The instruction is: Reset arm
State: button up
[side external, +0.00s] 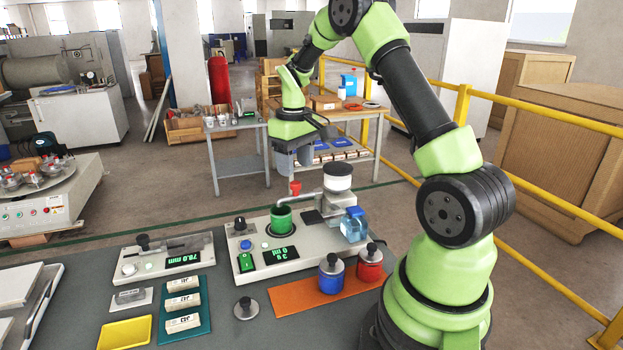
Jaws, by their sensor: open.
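My green and black arm stands at the right of the dark bench. My gripper (294,157) is open, with grey fingers pointing down. It hangs above the back of a white machine (262,231) and appears empty. A red knob (295,187) on a bent pipe shows just below my gripper. How far my gripper is from the pipe is hard to tell in this view.
An orange mat (303,303) holds a blue jar (331,274) and a red jar (370,264). A teal tray (197,327) holds labelled tiles (183,301). A metal weight (245,309) stands alone. Yellow rails (545,205) run behind my arm.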

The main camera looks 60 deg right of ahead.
jog(key=shift+r, duration=1.1)
jog(key=shift+a+r, duration=0.15)
jog(key=s+a+r+t, duration=0.35)
jog(key=a+r, duration=0.25)
jog(key=a, duration=0.3)
jog(key=s+a+r+t, duration=0.2)
jog(key=s+a+r, duration=0.3)
jog(key=a+r, duration=0.25)
jog(key=s+a+f+m+t+y, duration=0.1)
jog(key=s+a+y, duration=0.1)
jog(key=s+a, duration=0.3)
jog(key=shift+s+f+t, duration=0.25)
jog(key=shift+s+t, duration=0.1)
jog(key=shift+s, duration=0.8)
